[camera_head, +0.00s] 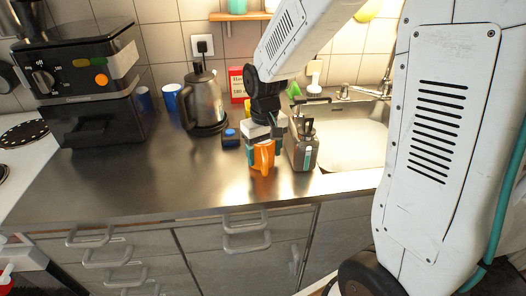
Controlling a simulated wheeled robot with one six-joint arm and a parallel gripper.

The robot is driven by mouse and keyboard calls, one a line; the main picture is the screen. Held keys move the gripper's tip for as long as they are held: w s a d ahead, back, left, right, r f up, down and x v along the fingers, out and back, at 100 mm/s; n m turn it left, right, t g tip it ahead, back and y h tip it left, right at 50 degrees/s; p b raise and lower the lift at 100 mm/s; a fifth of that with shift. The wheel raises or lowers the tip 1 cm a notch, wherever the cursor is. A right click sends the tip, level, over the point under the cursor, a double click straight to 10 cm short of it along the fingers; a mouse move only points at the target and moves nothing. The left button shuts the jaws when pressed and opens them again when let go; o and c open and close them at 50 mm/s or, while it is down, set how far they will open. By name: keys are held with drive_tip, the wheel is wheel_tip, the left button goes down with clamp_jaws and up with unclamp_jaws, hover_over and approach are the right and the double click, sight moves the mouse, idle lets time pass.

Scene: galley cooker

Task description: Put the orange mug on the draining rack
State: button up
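The orange mug (265,160) stands on the metal counter near its front edge, in the middle of the head view. My gripper (263,150) points down at the mug, with its fingers right at it and covering part of it. I cannot tell whether the fingers press on the mug or only stand around it. I cannot make out a draining rack; my large white arm link hides the right side of the view, beyond the sink.
A grey utensil holder (303,152) stands close to the right of the mug. A steel kettle (205,100), a small blue-topped container (230,138) and two blue mugs (172,98) stand behind and left. The sink (350,140) is at right. The left front counter (130,180) is clear.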

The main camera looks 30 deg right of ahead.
drive_tip(key=shift+f, duration=0.1)
drive_tip(key=o, duration=1.2)
drive_tip(key=shift+o, duration=0.2)
